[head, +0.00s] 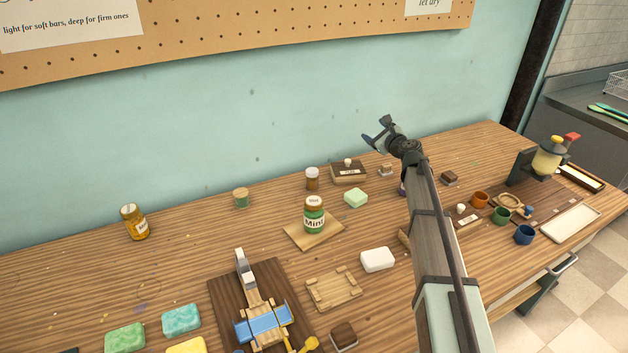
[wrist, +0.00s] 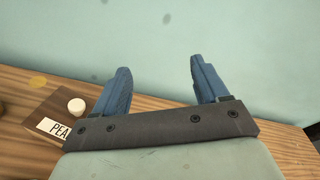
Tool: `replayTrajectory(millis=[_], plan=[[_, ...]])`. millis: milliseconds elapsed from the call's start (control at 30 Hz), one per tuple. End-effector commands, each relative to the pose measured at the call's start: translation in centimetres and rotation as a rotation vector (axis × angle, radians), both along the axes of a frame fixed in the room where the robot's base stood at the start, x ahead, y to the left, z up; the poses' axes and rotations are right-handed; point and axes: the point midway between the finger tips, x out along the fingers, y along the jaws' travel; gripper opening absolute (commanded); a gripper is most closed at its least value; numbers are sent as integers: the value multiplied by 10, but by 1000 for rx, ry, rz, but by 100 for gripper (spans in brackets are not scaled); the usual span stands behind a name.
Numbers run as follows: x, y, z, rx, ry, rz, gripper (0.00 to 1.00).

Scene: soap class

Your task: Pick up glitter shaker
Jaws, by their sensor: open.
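My gripper (head: 376,131) is open and empty, raised above the back of the table before the blue wall. Its two blue fingers stand apart in the wrist view (wrist: 160,78), with only wall between them. No label marks the glitter shaker for sure. A small amber jar with a pale cap (head: 312,179) stands at the back, left of and below my gripper. A small green jar with a tan lid (head: 241,198) stands further left. Either could be the shaker; I cannot tell which. Neither shows in the wrist view.
A labelled brown box with a white knob (head: 348,174) sits below my gripper, also in the wrist view (wrist: 58,118). A Mint jar (head: 314,214) stands on a board. A yellow jar (head: 134,222), soap bars (head: 377,260) and coloured cups (head: 525,235) are spread over the wooden table.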

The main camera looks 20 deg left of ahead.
Motion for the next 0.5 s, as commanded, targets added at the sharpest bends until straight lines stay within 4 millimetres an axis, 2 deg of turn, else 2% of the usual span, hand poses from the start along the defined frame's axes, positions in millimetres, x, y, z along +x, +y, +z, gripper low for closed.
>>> replayTrajectory(millis=[33, 100, 200, 300, 500], plan=[[-16, 33, -8, 1, 34, 84, 73], [-37, 66, -16, 0, 75, 184, 73], [-63, 102, -25, -2, 123, 296, 73], [-86, 130, -32, -6, 161, 388, 73], [-126, 172, -42, -14, 229, 539, 73]])
